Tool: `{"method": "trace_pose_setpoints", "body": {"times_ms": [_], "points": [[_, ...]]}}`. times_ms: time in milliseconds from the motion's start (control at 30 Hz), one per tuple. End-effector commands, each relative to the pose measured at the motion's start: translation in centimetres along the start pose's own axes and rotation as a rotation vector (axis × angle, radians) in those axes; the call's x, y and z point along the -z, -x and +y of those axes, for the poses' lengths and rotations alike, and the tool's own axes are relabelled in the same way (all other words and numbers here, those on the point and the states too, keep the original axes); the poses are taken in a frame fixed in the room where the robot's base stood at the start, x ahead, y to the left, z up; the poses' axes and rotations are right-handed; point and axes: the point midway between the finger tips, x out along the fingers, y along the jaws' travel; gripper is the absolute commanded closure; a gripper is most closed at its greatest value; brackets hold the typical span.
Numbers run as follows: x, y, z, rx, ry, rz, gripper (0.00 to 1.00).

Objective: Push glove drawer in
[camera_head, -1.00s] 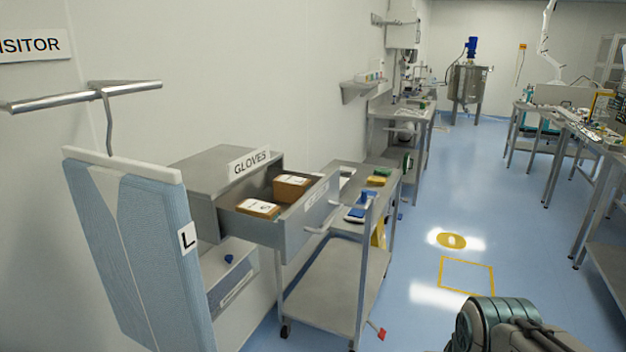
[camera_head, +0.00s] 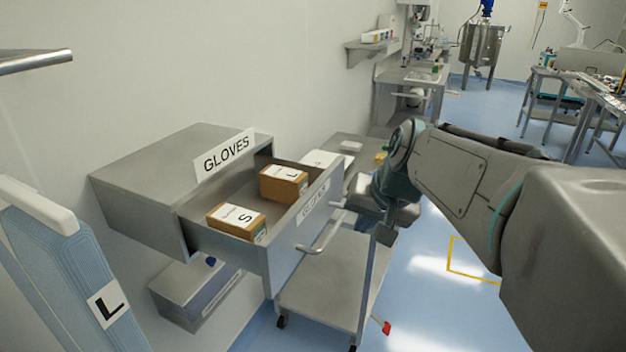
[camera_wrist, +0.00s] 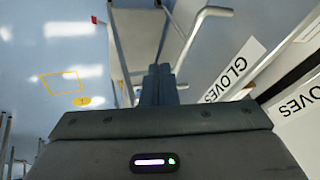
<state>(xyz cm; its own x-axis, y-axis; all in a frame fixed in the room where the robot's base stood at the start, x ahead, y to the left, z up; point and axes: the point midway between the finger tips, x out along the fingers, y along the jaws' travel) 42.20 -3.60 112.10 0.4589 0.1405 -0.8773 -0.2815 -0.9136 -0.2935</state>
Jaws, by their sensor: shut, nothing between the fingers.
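The grey glove drawer (camera_head: 285,252) stands open, pulled out of its metal cabinet (camera_head: 140,180), which carries a GLOVES sign (camera_head: 224,154). Two brown glove boxes lie in it: one marked S (camera_head: 237,222) and one behind it (camera_head: 283,183). A bar handle (camera_head: 325,238) runs along the drawer's front. My gripper (camera_head: 352,206) is just outside the drawer front, near the handle's far end; I cannot tell whether it touches. In the wrist view my gripper's fingers (camera_wrist: 160,85) are together and empty, with the handle (camera_wrist: 200,38) to their right.
A metal trolley (camera_head: 325,285) stands below and beyond the drawer. A blue garment marked L (camera_head: 75,270) hangs at the left. A small box shelf (camera_head: 195,290) is under the cabinet. Open blue floor (camera_head: 425,290) lies to the right.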

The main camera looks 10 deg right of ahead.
Motion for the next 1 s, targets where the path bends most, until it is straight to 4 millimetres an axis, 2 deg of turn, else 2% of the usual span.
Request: {"method": "trace_pose_setpoints", "body": {"times_ms": [33, 100, 233, 367, 467, 833, 1000], "points": [[2.4, 0.5, 0.1, 0.022, -0.043, 0.031, 1.00], [4.8, 1.3, 0.1, 0.048, -0.087, 0.067, 1.00], [7.5, 2.1, 0.4, 0.078, -0.138, 0.108, 1.00], [8.4, 1.7, 0.4, 0.086, -0.152, 0.119, 1.00], [8.4, 0.2, 0.3, 0.085, -0.152, 0.115, 1.00], [9.4, -7.5, -0.2, 0.083, -0.152, 0.115, 1.00], [9.9, -8.2, -2.6, 0.085, -0.148, 0.118, 1.00]]}}
